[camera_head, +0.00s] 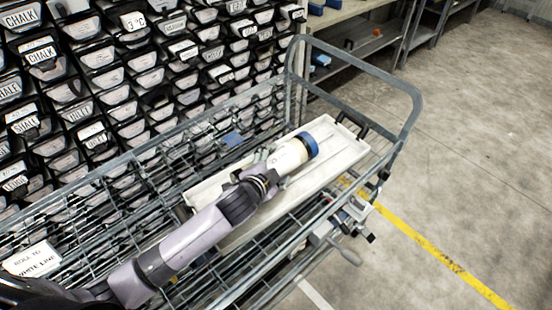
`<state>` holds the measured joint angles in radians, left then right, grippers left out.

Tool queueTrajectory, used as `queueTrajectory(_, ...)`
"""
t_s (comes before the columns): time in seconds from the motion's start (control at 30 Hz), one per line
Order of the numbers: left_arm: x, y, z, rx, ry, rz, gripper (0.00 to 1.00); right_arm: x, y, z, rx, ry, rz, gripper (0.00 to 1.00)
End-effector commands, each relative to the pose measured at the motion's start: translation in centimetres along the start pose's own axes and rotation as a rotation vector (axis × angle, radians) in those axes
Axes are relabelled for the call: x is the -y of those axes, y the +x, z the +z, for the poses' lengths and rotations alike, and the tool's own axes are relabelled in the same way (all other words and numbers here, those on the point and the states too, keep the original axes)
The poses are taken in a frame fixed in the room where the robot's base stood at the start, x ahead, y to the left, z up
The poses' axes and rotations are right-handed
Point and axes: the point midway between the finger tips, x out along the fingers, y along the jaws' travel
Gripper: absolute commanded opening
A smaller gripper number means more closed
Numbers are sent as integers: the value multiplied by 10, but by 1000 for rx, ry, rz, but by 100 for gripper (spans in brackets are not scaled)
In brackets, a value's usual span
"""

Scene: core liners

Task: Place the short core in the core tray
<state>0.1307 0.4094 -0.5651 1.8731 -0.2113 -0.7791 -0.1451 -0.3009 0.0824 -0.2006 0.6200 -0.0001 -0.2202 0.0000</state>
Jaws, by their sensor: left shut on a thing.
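The short core (289,154) is a cream cylinder with a blue end cap toward the upper right. My left gripper (274,168) is shut on it, with the arm coming in from the lower left. The core tray (338,160) is a long pale tray lying slantwise in a wire cart. The core is over the tray's far right part, roughly along its length. I cannot tell whether it touches the tray floor. My gripper and forearm hide part of the core and the tray's middle. I do not make out my right gripper.
The grey wire cart (414,97) has raised rails and a tall end handle around the tray. A wall of labelled bins (125,85) stands close behind it. A metal clamp-like thing (350,217) is at the cart's near side. Open concrete floor (470,140) lies to the right.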

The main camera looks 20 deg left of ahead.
Motion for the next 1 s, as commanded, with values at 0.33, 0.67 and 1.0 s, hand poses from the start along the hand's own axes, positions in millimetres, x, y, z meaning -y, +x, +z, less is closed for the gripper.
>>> queueTrajectory(0.33,-19,14,15,-9,1,-6,10,0,1,0,0,1,0,40)
queueTrajectory(0.67,-24,14,20,2,0,3,81,1,1,0,-1,1,-1,40)
queueTrajectory(1.0,-23,14,20,2,1,3,92,4,1,-1,-2,3,-4,40)
